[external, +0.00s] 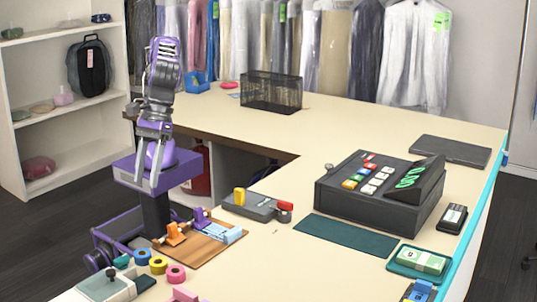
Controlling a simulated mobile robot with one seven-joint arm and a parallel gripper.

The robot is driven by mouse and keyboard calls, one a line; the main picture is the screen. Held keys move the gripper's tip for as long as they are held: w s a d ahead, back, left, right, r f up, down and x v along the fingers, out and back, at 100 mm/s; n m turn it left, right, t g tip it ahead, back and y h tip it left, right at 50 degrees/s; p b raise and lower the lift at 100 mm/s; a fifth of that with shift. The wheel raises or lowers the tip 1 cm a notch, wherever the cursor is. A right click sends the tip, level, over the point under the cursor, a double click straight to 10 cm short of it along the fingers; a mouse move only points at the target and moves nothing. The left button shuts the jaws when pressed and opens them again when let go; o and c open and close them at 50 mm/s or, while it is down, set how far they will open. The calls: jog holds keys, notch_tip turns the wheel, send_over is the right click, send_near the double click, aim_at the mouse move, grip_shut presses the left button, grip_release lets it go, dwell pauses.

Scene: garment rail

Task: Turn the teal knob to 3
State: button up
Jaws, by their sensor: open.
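My gripper (147,183) hangs with its fingers pointing down at the left, over my purple base and left of the counter's inner edge. Its two fingers are apart, with nothing seen between them. No teal knob with a readable scale can be made out. A small dark teal round piece (121,262) is at the lower left, by a grey-green box (108,286); whether it is a knob I cannot tell. A grey device (250,206) with a yellow part and a red part stands on the counter, right of my gripper and apart from it.
A wooden board (207,247) with orange, purple and blue items lies at the near left. Several coloured rolls (158,265) are nearby. A black cash register (375,200) and dark teal mat (345,236) are right. A wire basket (271,92) stands behind. The counter's middle is clear.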

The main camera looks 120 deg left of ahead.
jog(key=s+d+f, duration=0.2)
jog(key=s, duration=0.1)
jog(key=b, duration=0.1)
send_near(121, 257)
jog(key=shift+g, duration=0.4)
jog(key=x, duration=0.8)
jog(key=shift+w+d+f, duration=0.1)
jog(key=shift+w+f, duration=0.15)
jog(key=shift+w, duration=0.1)
grip_shut()
